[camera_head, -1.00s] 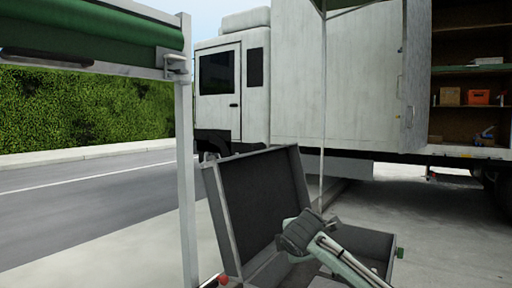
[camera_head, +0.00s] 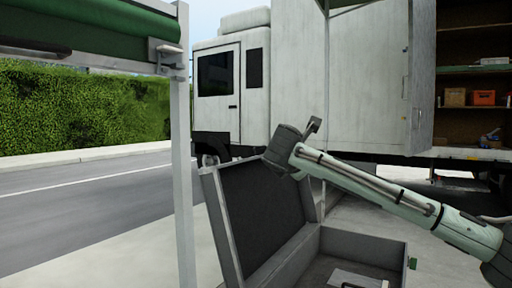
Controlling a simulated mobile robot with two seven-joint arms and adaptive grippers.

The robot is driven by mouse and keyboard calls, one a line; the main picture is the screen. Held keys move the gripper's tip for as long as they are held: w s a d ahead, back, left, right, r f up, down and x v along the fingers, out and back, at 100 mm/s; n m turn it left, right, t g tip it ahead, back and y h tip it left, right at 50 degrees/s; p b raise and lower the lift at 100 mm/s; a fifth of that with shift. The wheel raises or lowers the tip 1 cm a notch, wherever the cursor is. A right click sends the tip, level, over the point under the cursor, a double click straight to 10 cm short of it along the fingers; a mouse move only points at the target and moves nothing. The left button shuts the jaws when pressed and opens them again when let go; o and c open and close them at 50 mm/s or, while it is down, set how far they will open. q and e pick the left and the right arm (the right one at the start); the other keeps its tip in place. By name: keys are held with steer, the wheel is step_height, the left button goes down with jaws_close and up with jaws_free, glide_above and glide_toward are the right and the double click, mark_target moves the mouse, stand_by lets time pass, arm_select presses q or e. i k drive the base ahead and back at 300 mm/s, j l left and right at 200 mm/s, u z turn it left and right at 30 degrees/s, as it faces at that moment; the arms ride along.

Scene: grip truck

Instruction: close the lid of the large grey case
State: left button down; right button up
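The large grey case stands open at the lower middle of the head view. Its lid (camera_head: 235,225) is raised and leans back to the left, with the dark lining showing. Its base (camera_head: 370,244) lies open to the right, cut by the bottom edge, with a flat light piece inside. My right arm comes in from the right above the base. Its dark gripper (camera_head: 291,146) is at the upper right corner of the lid and overlaps it in the picture. I cannot tell whether they touch, or how far apart the fingers are. My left gripper is not in view.
A grey metal post (camera_head: 182,170) with a green roll (camera_head: 100,20) on top stands left of the case. A white truck (camera_head: 300,90) with open shelves is behind, with a thin pole beside its side.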

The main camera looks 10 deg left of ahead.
mark_target(258, 219)
steer(key=i+j, duration=0.35)
steer(key=i, duration=0.15)
steer(key=i+j, duration=0.3)
steer(key=i, duration=0.25)
steer(key=i+j, duration=0.35)
steer(key=i, duration=0.15)
